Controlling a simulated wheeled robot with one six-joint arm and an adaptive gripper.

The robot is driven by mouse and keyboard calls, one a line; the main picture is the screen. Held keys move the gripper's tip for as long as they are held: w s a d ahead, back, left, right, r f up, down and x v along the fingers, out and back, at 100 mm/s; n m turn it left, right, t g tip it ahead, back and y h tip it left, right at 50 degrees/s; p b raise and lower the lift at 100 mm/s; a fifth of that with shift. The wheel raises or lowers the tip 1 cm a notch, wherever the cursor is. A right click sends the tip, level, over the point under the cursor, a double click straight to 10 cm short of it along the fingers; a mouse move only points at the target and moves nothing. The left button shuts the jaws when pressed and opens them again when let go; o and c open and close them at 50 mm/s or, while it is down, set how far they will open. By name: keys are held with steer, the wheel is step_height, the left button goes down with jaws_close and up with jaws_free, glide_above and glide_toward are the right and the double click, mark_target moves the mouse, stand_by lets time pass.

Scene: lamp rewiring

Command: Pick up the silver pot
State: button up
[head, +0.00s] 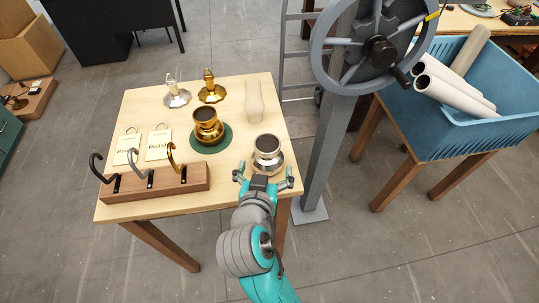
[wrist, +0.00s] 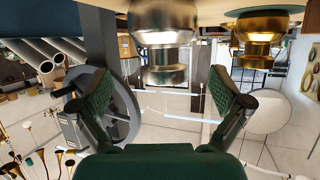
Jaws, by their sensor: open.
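The silver pot (head: 267,152) stands upright near the front right edge of the wooden table (head: 140,205). In the wrist view the silver pot (wrist: 164,40) appears upside down at top centre, ahead of and between the open fingers. My gripper (head: 264,179) is open and empty, just in front of the pot at the table's front edge. It also shows in the wrist view (wrist: 168,98) with its green pads wide apart. I cannot tell exactly how far the pot lies from the fingertips.
A gold pot (head: 208,127) stands on a green round mat (head: 222,141) just behind and left. A cream vase-like piece (head: 254,100) stands behind. A hook rack (head: 190,184) lies left. A grey post (head: 330,130) with a handwheel (head: 335,43) rises close on the right.

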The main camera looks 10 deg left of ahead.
mark_target(266, 159)
steer(key=shift+a+x, duration=0.2)
steer(key=shift+x, duration=3.6)
steer(key=shift+f, duration=0.1)
steer(key=c, duration=1.4)
steer(key=shift+s+r, duration=0.1)
steer(key=shift+r, duration=4.9)
